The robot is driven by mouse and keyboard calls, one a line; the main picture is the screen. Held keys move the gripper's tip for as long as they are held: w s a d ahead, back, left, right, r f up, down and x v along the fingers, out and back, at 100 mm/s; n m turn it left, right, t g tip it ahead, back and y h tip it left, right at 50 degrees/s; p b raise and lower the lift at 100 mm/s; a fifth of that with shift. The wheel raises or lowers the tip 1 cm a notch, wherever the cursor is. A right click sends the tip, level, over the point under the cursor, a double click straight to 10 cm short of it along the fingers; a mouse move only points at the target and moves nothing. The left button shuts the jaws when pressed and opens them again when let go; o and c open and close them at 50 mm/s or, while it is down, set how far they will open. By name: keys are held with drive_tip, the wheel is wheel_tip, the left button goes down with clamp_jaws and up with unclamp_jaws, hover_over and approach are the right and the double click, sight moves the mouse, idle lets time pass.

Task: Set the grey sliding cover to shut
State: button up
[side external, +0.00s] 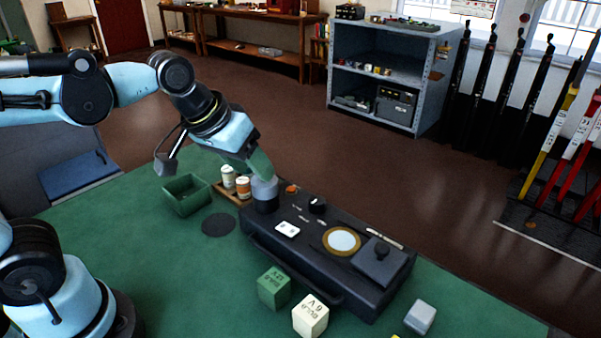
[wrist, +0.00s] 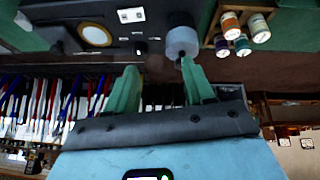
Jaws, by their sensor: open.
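The grey sliding cover (side external: 379,265) is a dark square plate with a black knob, at the right end of the black panel box (side external: 290,262). It sits beside the gold-ringed round window (side external: 342,241), whose pale face is uncovered. In the wrist view, the window (wrist: 96,35) is at upper left, and the cover (wrist: 45,37) shows partly at the left edge. My gripper (side external: 262,170) is over the box's left end, close to a grey cylinder (side external: 265,204), well away from the cover. In the wrist view, its green fingers (wrist: 158,72) are apart with nothing between them.
A black knob (side external: 317,205) and a white switch plate (side external: 287,229) sit on the box. A green tray (side external: 186,196) and a wooden rack (side external: 229,191) of spools stand left. A green block (side external: 273,288), a cream block (side external: 310,316) and a grey block (side external: 420,317) lie in front.

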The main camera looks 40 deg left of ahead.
drive_tip(key=w+d+r+n+g, duration=0.4)
drive_tip(key=w+d, duration=0.3)
drive_tip(key=d, duration=0.4)
drive_tip(key=n+g, duration=0.2)
drive_tip(key=n, duration=0.1)
approach(383, 247)
drive_tip(key=shift+y, duration=0.3)
drive_tip(key=f, duration=0.8)
drive_tip(key=shift+s+d+f, duration=0.1)
drive_tip(key=shift+d+f, duration=0.05)
drive_tip(key=shift+d, duration=0.05)
clamp_jaws()
